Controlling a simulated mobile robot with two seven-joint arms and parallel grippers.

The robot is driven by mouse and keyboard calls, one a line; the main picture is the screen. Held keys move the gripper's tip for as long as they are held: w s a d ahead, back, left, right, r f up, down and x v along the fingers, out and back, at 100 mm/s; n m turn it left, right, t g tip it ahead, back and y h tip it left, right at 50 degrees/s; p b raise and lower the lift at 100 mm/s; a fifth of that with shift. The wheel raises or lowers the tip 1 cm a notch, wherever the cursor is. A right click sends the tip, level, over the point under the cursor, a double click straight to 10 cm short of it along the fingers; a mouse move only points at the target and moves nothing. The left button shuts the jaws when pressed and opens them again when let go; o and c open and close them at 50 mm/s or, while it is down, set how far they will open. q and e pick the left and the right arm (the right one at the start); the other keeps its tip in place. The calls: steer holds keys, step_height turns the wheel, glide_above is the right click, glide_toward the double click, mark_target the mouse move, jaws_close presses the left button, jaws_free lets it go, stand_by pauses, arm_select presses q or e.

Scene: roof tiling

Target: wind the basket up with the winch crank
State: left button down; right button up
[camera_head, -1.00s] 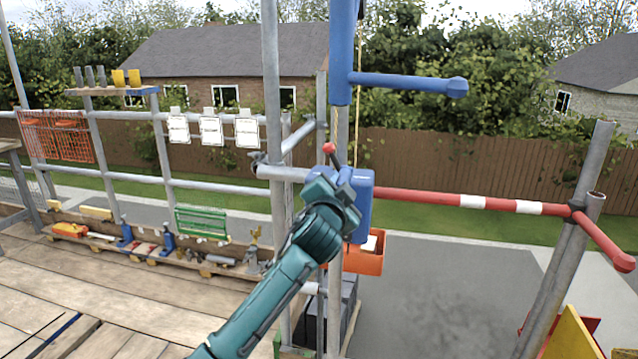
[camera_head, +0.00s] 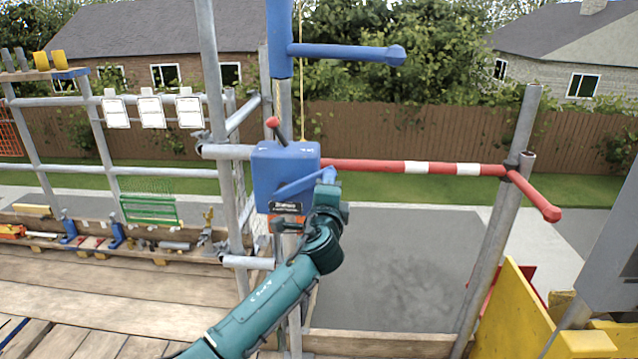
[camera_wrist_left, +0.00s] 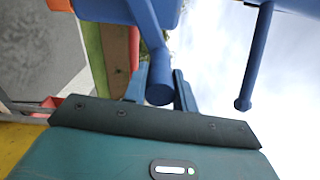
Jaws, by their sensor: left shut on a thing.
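The blue winch box (camera_head: 272,172) is fixed to the scaffold post, with a short red-knobbed lever (camera_head: 272,122) on top. Its blue crank arm (camera_head: 300,184) points right and slightly up. My left gripper (camera_head: 328,178) is shut on the crank handle at the arm's right end. In the left wrist view the round handle end (camera_wrist_left: 159,93) sits between the two fingers (camera_wrist_left: 160,88). The rope (camera_head: 302,80) hangs from above behind the winch. I cannot make out the basket in the head view; the winch and my arm cover that area. My right gripper is out of view.
A blue bar (camera_head: 345,53) juts right from the blue post sleeve above the winch. A red-and-white rail (camera_head: 430,168) runs right to a leaning post (camera_head: 497,230). Yellow boards (camera_head: 515,310) stand at lower right. A plank deck (camera_head: 110,275) lies left.

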arm_select(q)
steer(key=shift+s+d+f+m, duration=0.1)
steer(key=shift+d+f+m, duration=0.2)
steer(key=shift+f, duration=0.15)
steer(key=shift+d+f+m, duration=0.15)
steer(key=shift+f+m, duration=0.15)
steer(key=shift+f, duration=0.1)
steer(key=c, duration=1.1)
jaws_free()
steer(key=shift+a, duration=0.1)
steer(key=s, duration=1.3)
steer(key=shift+a+r+b, duration=0.1)
steer(key=shift+a+b, duration=0.15)
steer(key=shift+b, duration=0.1)
